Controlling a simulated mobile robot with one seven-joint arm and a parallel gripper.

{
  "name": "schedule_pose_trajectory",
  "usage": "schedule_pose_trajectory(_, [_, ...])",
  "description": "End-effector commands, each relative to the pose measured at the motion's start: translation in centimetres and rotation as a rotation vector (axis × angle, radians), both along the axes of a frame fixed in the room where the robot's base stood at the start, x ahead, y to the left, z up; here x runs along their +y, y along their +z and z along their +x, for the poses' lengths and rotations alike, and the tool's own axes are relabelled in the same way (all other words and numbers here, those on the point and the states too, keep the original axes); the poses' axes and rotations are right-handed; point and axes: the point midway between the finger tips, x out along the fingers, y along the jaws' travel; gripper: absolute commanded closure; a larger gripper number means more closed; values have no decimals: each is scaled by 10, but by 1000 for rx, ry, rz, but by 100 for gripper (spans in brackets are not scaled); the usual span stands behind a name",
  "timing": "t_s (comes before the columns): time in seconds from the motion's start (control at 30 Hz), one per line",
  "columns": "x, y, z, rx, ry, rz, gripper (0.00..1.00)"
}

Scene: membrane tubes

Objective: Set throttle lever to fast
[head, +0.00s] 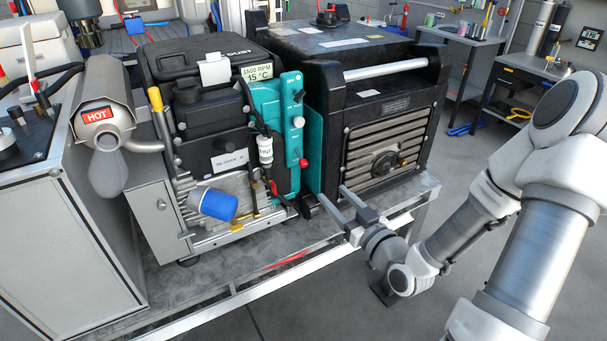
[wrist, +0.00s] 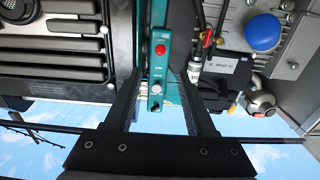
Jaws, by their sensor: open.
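A narrow teal control panel (head: 290,125) stands upright on the engine's right side. It carries a red knob (head: 303,162) low down, a white knob (head: 298,121) above it and a small dark knob (head: 299,97) near the top. I cannot tell for certain which is the throttle lever; the small lettering is unreadable. My gripper (head: 331,192) is open and empty, in front of and below the panel.
A black generator housing (head: 385,120) stands close right of the panel. On the left are a blue filter (head: 218,204), a yellow-topped handle (head: 155,98) and an exhaust with a HOT label (head: 97,115). All stand on a metal bench (head: 215,280). Open floor lies in front.

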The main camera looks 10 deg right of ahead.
Motion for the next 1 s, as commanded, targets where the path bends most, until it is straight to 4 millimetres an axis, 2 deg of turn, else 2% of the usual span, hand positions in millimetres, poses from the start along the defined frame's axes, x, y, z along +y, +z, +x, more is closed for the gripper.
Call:
schedule_pose_trajectory(0.07, [2, -5, 2, -3, 0, -3, 44])
schedule_pose_trajectory(0.17, [10, 1, 23, -3, 4, 1, 44])
schedule_pose_trajectory(0.5, [33, 1, 94, 0, 2, 2, 44])
schedule_pose_trajectory(0.63, [40, 1, 116, 0, 1, 2, 44])
schedule_pose_trajectory(0.8, [45, 0, 134, 0, 1, 1, 44])
schedule_pose_trajectory(1.0, [47, 0, 141, 1, -1, 0, 44])
